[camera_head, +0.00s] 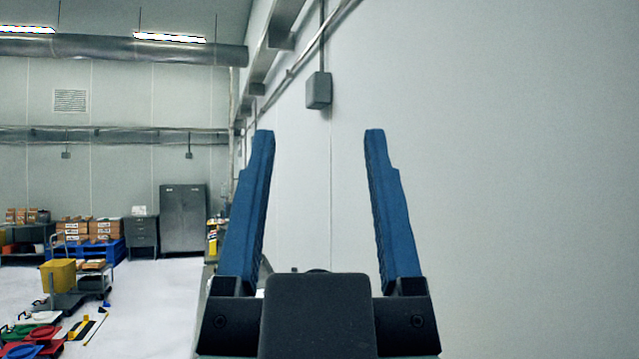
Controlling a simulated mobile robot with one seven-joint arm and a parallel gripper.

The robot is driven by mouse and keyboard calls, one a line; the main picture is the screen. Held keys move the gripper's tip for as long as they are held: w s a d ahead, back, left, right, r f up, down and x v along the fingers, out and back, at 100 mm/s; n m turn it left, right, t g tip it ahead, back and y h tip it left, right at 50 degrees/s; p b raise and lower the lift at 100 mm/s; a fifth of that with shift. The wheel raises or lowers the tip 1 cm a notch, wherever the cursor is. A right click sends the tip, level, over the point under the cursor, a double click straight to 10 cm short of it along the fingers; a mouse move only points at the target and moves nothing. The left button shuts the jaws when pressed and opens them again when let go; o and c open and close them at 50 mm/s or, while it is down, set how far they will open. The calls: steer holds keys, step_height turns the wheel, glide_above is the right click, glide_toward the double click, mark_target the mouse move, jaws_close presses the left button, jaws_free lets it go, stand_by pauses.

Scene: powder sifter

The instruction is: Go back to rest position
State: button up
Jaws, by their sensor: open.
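My gripper (319,135) is in the middle of the head view, its two blue fingers pointing up and spread wide apart. Nothing is between the fingers except the view of the pale wall behind. The black gripper body at the bottom hides what lies behind and below it. No sifter or powder shows in this view.
A plain pale wall (520,180) fills the right side. At the left are a dark cabinet (183,220), a blue pallet (88,250) with boxes, a cart with a yellow bin (58,276), and coloured items on the floor. White floor (155,300) is clear left of the gripper.

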step_height(320, 180, down, 12)
steer(key=b, duration=1.2)
steer(key=shift+f, duration=0.15)
steer(key=shift+w, duration=0.1)
steer(key=shift+c, duration=1.4)
